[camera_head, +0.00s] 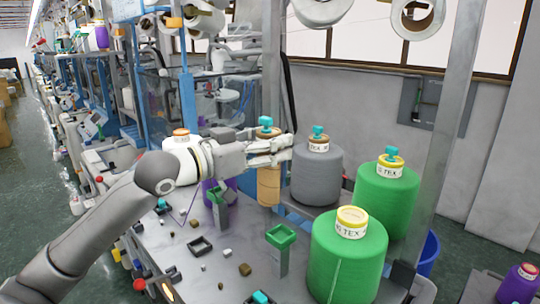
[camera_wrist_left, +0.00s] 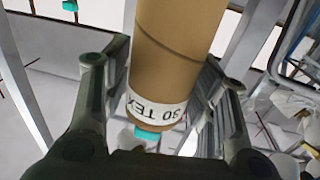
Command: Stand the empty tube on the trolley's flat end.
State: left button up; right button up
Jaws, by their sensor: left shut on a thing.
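A tan tube (camera_head: 268,188) with a white label and a teal top piece stands upright in my left gripper (camera_head: 279,150). The gripper comes in from the left and is shut around the tube near its label. In the left wrist view, the tan tube (camera_wrist_left: 178,45) lies between the two fingers, with its label partly readable. I cannot tell whether the tube's lower end touches anything. The trolley's flat end cannot be made out for certain; a surface with a purple cone (camera_head: 521,284) shows at the bottom right. My right gripper is not in view.
A grey cone (camera_head: 316,176) and two green cones (camera_head: 384,205) (camera_head: 347,262) stand close to the right of the tube. A metal post (camera_head: 455,125) rises at the right.

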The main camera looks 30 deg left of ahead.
pick_arm(q)
jog(key=shift+r, duration=0.3)
notch_tip(320, 180, up, 8)
jog(key=p, duration=0.8)
jog(key=shift+r, duration=0.25)
jog(key=shift+r+p, duration=0.65)
jog(key=shift+r, duration=0.85)
notch_tip(320, 180, up, 2)
jog(key=shift+r, duration=0.2)
